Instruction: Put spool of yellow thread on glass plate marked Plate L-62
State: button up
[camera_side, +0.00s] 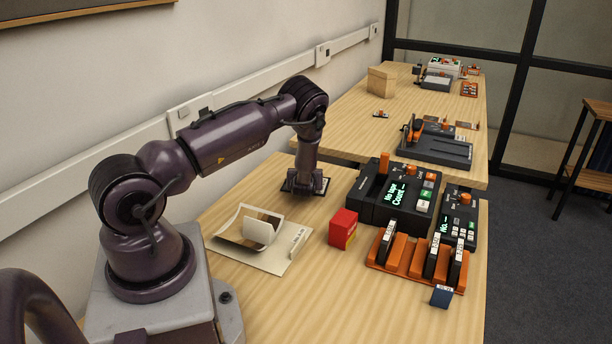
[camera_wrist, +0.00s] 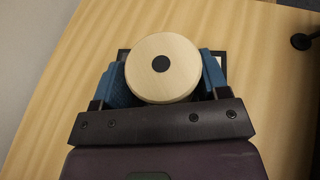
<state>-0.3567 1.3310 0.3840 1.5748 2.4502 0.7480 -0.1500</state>
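In the wrist view, a spool (camera_wrist: 162,66) shows its round pale wooden end with a dark centre hole. It sits between the blue finger pads of my gripper (camera_wrist: 163,75), which appear to press on it from both sides. The thread and its colour are hidden under the wooden end. A dark-edged plate (camera_wrist: 122,55) shows partly behind the spool and fingers. In the side view, my gripper (camera_side: 304,184) points straight down, low over the dark-edged plate (camera_side: 289,188) on the near table. The spool is hidden there, and no plate marking is readable.
A red box (camera_side: 343,228), an orange rack (camera_side: 393,252) with black cases and a small blue box (camera_side: 441,296) stand nearer. An open folder (camera_side: 280,262) lies front left. The table's front middle is clear.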

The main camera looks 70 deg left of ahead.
jog(key=shift+o, duration=0.4)
jog(key=shift+r, duration=0.1)
jog(key=shift+d+r, duration=0.1)
jog(key=shift+d, duration=0.1)
jog(key=v, duration=1.1)
jog(key=shift+s, duration=0.15)
jog(key=shift+d+r, duration=0.15)
jog(key=shift+r, duration=0.2)
jog(key=s+d+r+n+g, duration=0.2)
jog(key=d+r+n+g, duration=0.1)
jog(key=r+n, duration=0.5)
jog(key=s+d+r+n+g, duration=0.25)
jog(key=r+n, duration=0.35)
jog(key=r, duration=0.4)
jog(key=s+d+r+n+t+h, duration=0.2)
jog(key=s+d+r+h, duration=0.1)
jog(key=d, duration=0.5)
jog(key=s+d+r+n+t+h, duration=0.2)
jog(key=s+d+r+n+h, duration=0.1)
jog(key=d, duration=0.5)
jog(key=s+d+r+n+t+h, duration=0.2)
jog(key=s+d+r+n+h, duration=0.1)
jog(key=d, duration=0.5)
notch_tip(320, 180, up, 2)
jog(key=s+h, duration=0.1)
jog(key=h, duration=0.2)
jog(key=shift+h, duration=0.3)
